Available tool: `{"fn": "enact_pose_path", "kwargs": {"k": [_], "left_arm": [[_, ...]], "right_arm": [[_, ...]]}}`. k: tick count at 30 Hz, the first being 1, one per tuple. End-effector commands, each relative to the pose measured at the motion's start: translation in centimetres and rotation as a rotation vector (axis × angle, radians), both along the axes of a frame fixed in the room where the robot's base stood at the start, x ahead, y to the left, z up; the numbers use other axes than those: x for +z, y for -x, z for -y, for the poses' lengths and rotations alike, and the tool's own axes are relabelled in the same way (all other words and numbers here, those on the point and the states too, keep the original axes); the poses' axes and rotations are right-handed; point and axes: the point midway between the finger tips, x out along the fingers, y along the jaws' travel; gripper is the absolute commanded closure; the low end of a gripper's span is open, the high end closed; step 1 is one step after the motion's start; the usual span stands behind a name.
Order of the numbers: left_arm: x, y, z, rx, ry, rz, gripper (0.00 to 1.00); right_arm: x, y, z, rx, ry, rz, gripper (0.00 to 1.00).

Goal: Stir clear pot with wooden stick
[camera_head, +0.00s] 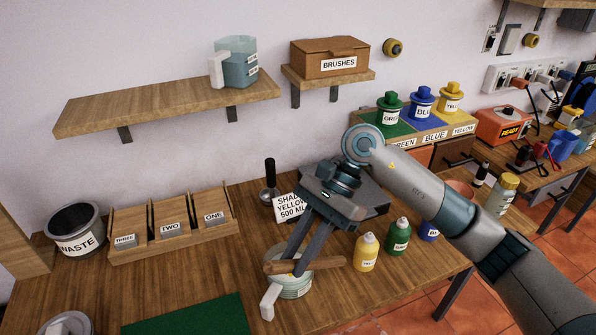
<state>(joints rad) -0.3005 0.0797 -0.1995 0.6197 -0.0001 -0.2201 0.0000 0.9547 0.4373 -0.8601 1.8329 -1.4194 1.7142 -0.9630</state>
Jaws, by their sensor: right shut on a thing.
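The wooden stick (322,264) is between the fingers of my right gripper (288,262), which is shut on it. The stick lies nearly level in the picture, across the upper part of a pale, see-through pot (292,288) with a white handle (269,302). The pot stands at the front of the wooden table. I cannot tell whether the stick touches the rim, and my fingers and the stick hide much of the pot's opening. My left gripper is not in view.
Yellow (366,252), green (398,236) and blue (430,230) bottles stand right of the pot. A waste bin (76,228), a numbered rack (172,248) and a green mat (190,316) are left. A sign (290,208) stands behind. Bare table lies between rack and pot.

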Motion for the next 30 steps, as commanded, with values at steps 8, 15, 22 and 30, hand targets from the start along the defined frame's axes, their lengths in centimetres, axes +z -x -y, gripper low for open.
{"fn": "enact_pose_path", "kwargs": {"k": [8, 15, 22, 30], "left_arm": [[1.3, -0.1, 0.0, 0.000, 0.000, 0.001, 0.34], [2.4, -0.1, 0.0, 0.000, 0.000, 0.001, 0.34], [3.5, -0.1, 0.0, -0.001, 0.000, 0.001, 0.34], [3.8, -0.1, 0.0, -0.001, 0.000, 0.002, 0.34]], "right_arm": [[3.8, -1.8, -2.7, -0.405, -0.276, -0.143, 1.00], [7.5, -4.6, -3.3, -0.750, -0.570, -0.175, 1.00], [10.1, -8.0, -1.3, -0.983, -0.813, -0.131, 1.00], [10.8, -9.9, 0.7, -1.069, -0.916, -0.090, 1.00]]}}
